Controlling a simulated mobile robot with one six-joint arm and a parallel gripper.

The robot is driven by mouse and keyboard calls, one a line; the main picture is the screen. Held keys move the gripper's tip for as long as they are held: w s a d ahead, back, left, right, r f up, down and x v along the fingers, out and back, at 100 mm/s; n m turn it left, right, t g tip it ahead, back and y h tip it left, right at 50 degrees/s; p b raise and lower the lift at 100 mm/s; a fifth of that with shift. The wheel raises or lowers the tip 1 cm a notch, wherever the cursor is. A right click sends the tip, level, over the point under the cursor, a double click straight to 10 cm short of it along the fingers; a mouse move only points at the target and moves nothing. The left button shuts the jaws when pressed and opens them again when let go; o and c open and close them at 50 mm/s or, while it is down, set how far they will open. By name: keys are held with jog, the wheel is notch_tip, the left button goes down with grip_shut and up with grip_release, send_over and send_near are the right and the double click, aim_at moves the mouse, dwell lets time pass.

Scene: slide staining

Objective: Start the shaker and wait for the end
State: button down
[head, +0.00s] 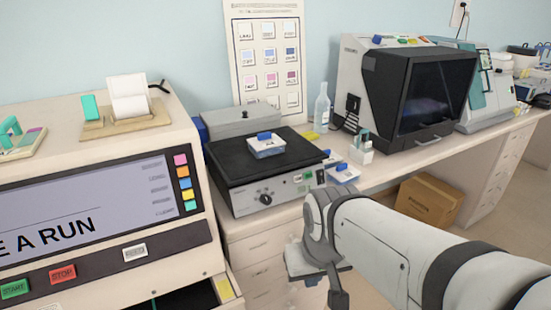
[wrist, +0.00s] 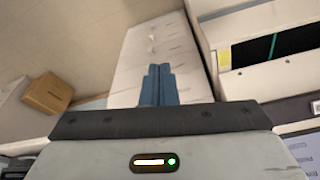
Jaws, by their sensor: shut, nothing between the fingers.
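The shaker (head: 238,190) stands on the bench in the head view, a beige box with a flat black platform on top. Its front has a dark knob (head: 265,198) and a small panel with a green button (head: 308,176). A clear staining box with a blue clip (head: 266,145) sits on the platform. Whether the platform is moving cannot be told. My gripper (wrist: 157,70) shows in the wrist view with its two blue fingers together and nothing between them. In the head view my arm's end is in front of and below the shaker's right side, apart from it.
A large machine with a screen and START and STOP buttons (head: 62,274) stands at the left. A second blue-clipped box (head: 343,173) lies on the bench right of the shaker. A dark-windowed instrument (head: 425,95) stands farther right. A cardboard box (head: 428,199) is on the floor.

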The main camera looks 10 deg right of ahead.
jog(key=w+d+f+m+t+h+b, duration=0.1)
jog(key=w+d+f+m+t+b, duration=0.1)
jog(key=w, duration=0.3)
jog(key=w+d+f+m+t+b, duration=0.1)
jog(key=w+d+m+t+b, duration=0.1)
jog(key=w+b, duration=0.15)
jog(key=m+t+h+b, duration=0.2)
jog(key=m+t+b, duration=0.4)
jog(key=t+b, duration=0.2)
send_near(308, 175)
jog(key=s+f, duration=0.1)
jog(key=s, duration=0.6)
jog(key=w+d+r+m+t+y+b, duration=0.1)
jog(key=w+d+r+m+t+b, duration=0.1)
jog(key=w+d+m+t+b, duration=0.2)
jog(key=shift+d+t+y+b, duration=0.4)
jog(key=shift+d+t+b, duration=0.1)
jog(key=shift+t+b, duration=1.15)
jog(key=shift+w, duration=0.15)
jog(key=shift+w+a+f+b, duration=0.3)
jog(key=shift+w+f, duration=0.25)
jog(key=shift+w, duration=0.75)
jog(key=shift+w+a+f+b, duration=0.2)
jog(key=shift+w+a+f, duration=0.3)
jog(key=shift+w, duration=0.8)
jog(key=shift+w+a+f+b, duration=0.3)
jog(key=shift+w+f, duration=0.35)
jog(key=shift+w, duration=0.65)
jog(key=shift+w+f, duration=0.1)
